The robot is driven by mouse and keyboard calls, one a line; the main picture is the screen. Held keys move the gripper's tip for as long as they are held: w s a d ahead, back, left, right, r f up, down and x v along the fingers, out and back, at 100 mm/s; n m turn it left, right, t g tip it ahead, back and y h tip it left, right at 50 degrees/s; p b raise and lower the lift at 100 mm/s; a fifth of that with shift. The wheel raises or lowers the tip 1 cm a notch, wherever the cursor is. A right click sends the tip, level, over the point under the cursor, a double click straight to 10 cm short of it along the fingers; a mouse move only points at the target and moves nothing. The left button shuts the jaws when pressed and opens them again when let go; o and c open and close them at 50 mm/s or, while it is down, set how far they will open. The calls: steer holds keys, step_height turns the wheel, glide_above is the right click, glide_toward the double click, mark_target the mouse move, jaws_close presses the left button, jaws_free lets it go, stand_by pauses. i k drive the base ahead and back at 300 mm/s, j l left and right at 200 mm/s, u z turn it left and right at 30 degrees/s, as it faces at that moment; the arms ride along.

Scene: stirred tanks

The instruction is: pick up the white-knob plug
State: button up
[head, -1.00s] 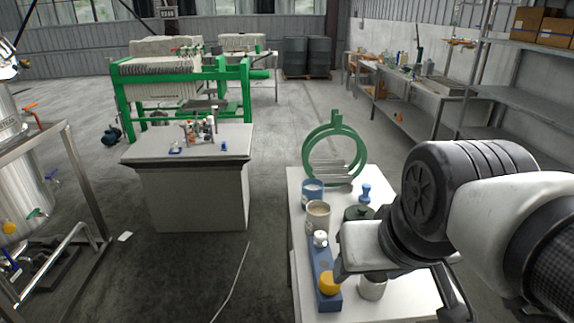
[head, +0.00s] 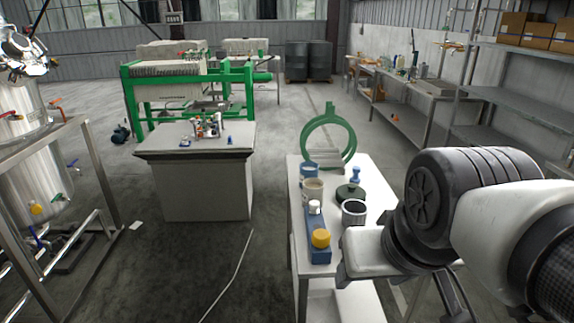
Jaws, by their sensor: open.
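The white-knob plug (head: 315,207) stands upright at the far end of a blue block (head: 317,246) on the white bench. A yellow-knob plug (head: 320,238) is at the block's near end. My gripper (head: 348,270) is in the lower middle, near the bench's near edge, to the right of and nearer than the yellow knob. It is open and apart from the white knob. Its fingers are seen only partly, and I cannot make out the space between them.
On the bench (head: 362,178) stand a dark-mouthed cup (head: 354,213), a dark green lid (head: 350,193), a beige-filled cup (head: 313,189), a blue cup (head: 309,172), a blue-handled piece (head: 355,175) and a green ring stand (head: 329,142). Open floor lies left of the bench.

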mark_target(314, 206)
steer(key=i+j, duration=0.55)
steer(key=i, duration=0.25)
